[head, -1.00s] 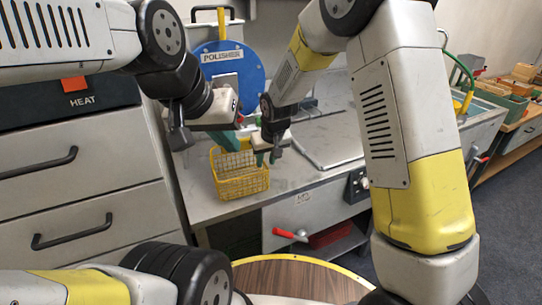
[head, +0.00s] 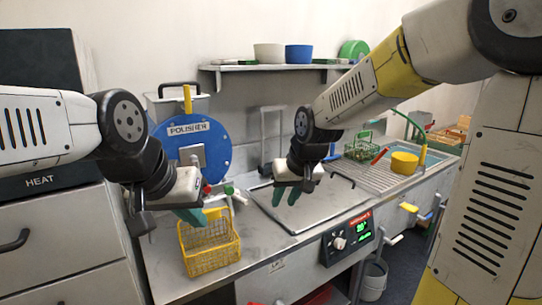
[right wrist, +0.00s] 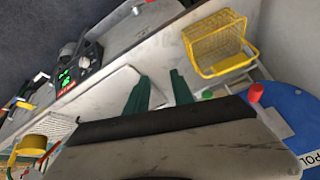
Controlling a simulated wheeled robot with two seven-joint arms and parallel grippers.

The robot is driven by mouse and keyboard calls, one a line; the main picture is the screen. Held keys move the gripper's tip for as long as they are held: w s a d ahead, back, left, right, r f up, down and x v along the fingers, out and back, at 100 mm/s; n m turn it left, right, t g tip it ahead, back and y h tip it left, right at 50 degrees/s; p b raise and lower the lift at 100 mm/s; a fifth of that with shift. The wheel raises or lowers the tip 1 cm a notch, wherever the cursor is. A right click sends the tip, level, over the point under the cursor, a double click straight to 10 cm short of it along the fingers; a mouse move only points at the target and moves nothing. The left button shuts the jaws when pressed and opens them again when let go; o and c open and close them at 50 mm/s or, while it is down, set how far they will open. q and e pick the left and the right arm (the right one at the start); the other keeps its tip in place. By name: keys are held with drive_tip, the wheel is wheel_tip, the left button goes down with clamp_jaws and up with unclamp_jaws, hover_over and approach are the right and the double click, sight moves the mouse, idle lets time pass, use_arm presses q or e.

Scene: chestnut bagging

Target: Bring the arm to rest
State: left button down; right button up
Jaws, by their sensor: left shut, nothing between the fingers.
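My left gripper (head: 193,217) has teal fingers, shut and empty, just above the back rim of a yellow wire basket (head: 210,249) on the metal counter. Whether the fingers touch the basket is unclear. The basket also shows in that view (right wrist: 215,44), apart from the fingers.
The blue polisher disc (head: 190,148) stands behind the left gripper. A flat grey plate (head: 312,205) lies on the counter (head: 262,246). A control box (head: 350,238) is at the front edge. A sink with a yellow tub (head: 404,162) is at the right. A shelf (head: 280,67) hangs above.

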drive_tip(key=s+d+r+m, duration=0.1)
drive_tip(key=s+d+r, duration=0.2)
drive_tip(key=s+d, duration=0.2)
drive_tip(key=s+d+r+m+t, duration=0.1)
drive_tip(key=s+d+r, duration=0.2)
drive_tip(key=s, duration=0.9)
drive_tip(key=d, duration=0.3)
drive_tip(key=shift+s+r+m+t, duration=0.15)
drive_tip(key=shift+s+m+t, duration=0.1)
drive_tip(key=shift+m+t, duration=0.05)
